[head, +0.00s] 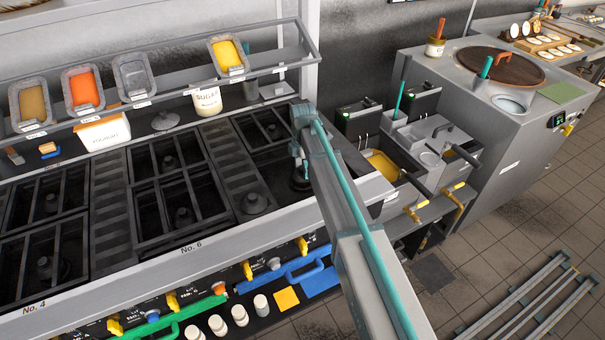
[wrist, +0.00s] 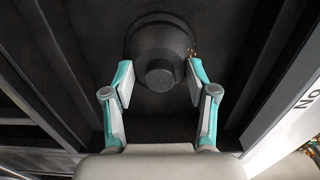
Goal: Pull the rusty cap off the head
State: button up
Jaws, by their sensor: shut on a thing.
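The cap (wrist: 160,72) shows in the wrist view as a dark, round, stepped piece with a small raised disc at its centre. A few brownish specks lie on its right edge. My gripper (wrist: 160,84) has one finger on each side of it and is shut on it. The lower part of the cap and the head under it are hidden. In the head view my gripper reaches down into the right-hand burner bay, mostly behind my arm, with a dark round burner piece (head: 300,184) below it.
A shelf (head: 285,62) with food tubs runs behind. The stove's front edge (head: 270,215) lies close to my arm. A counter with fryers (head: 385,165) stands to the right.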

jog(key=shift+s+r, duration=0.1)
jog(key=shift+r, duration=0.15)
grip_shut()
jog(key=shift+r, duration=0.1)
jog(key=shift+r+p, duration=0.1)
jog(key=shift+p, duration=0.2)
jog(key=shift+r, duration=0.45)
jog(key=shift+r, duration=0.1)
jog(key=shift+r+p, duration=1.65)
jog(key=shift+r, duration=1.2)
